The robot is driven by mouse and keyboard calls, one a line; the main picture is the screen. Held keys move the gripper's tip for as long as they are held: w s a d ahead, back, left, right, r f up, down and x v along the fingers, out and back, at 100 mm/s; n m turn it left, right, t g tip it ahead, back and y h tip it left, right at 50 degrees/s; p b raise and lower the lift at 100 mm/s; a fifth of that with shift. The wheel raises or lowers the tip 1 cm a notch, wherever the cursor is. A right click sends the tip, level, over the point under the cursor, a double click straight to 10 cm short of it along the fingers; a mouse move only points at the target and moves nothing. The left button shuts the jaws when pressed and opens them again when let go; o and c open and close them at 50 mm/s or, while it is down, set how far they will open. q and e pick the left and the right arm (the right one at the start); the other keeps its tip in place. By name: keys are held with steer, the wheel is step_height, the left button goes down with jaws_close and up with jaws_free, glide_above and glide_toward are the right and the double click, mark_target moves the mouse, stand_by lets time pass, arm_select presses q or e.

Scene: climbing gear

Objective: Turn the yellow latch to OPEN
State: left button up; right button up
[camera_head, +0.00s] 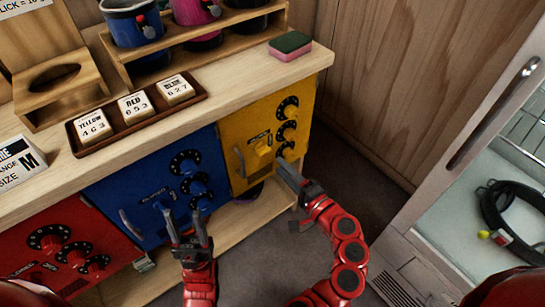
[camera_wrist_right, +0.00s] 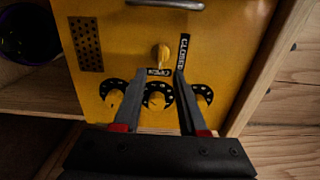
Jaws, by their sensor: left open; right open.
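The yellow latch (camera_head: 262,145) is on the front of the yellow locker door (camera_head: 238,135), beside its dials. The right wrist view shows the latch (camera_wrist_right: 160,55) up close, between an OPEN label and a CLOSED label; I cannot tell exactly which it points to. My right gripper (camera_head: 283,172) is open and empty in front of the yellow door, low and near its right edge. In the wrist view its fingers (camera_wrist_right: 160,82) stand apart below the latch, with a dial showing between them. My left gripper (camera_head: 188,238) is open and empty before the blue door.
Three black-ringed dials (camera_head: 287,108) are on the yellow door. The blue door (camera_head: 150,185) and red door (camera_head: 80,255) stand to the left. Number blocks sit in a tray (camera_head: 135,125) on the counter. A glass-fronted cabinet (camera_head: 450,200) stands right; the floor between is clear.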

steer(key=v, duration=1)
steer(key=shift+s+d, duration=0.2)
steer(key=shift+s, duration=0.15)
